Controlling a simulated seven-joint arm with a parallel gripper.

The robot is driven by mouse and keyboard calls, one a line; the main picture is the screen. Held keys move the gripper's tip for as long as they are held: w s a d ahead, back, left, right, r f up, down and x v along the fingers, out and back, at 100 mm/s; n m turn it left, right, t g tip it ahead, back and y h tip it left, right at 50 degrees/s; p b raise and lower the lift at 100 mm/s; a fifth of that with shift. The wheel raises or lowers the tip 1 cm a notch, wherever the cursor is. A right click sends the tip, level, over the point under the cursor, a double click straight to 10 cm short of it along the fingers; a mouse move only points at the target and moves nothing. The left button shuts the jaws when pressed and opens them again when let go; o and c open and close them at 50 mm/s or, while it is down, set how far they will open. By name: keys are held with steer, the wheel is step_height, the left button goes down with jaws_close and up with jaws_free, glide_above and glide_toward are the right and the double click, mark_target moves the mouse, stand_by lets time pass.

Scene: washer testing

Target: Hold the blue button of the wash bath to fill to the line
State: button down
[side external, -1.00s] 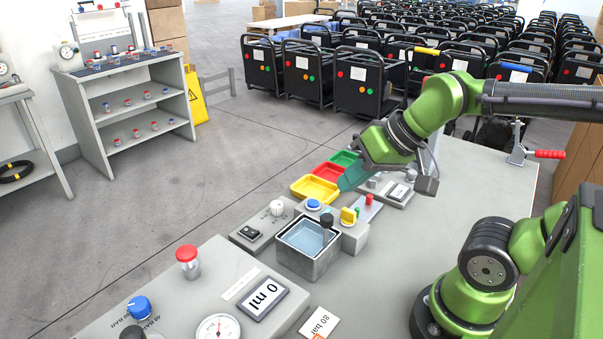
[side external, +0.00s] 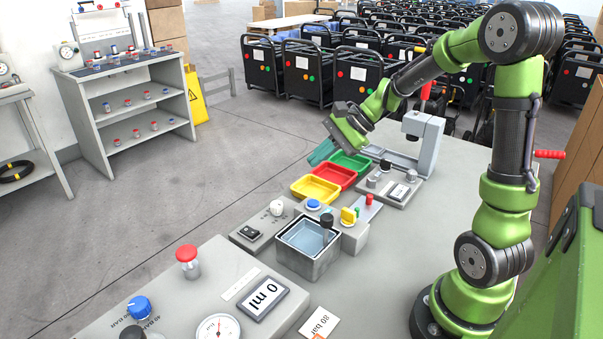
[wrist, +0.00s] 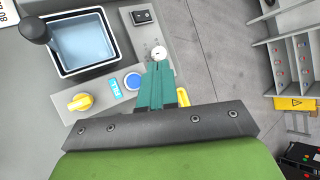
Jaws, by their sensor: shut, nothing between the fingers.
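The wash bath (side external: 284,258) is a grey open tank holding pale blue water, with a black-knobbed lever at its edge. In the wrist view the bath (wrist: 52,62) is at upper left. The round blue button (side external: 313,205) is on a grey panel behind the bath, left of a yellow knob (side external: 348,216). In the wrist view the blue button (wrist: 132,81) is just left of my fingers. My gripper (side external: 315,158) has teal fingers, shut and empty, raised in the air clear of the button. Its fingers also show in the wrist view (wrist: 158,68).
Yellow (side external: 315,189), red (side external: 334,175) and green (side external: 352,161) trays stand behind the panel. A grey box with a white dial (side external: 277,208) and black switch sits left of the bath. A lever press (side external: 424,135) stands at the back.

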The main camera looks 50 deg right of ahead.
mark_target(317, 202)
steer(key=shift+a, duration=0.1)
stand_by(0.3)
steer(key=shift+f, duration=4.35)
steer(key=shift+f, duration=0.4)
steer(key=shift+f, duration=0.4)
steer(key=shift+r, duration=0.85)
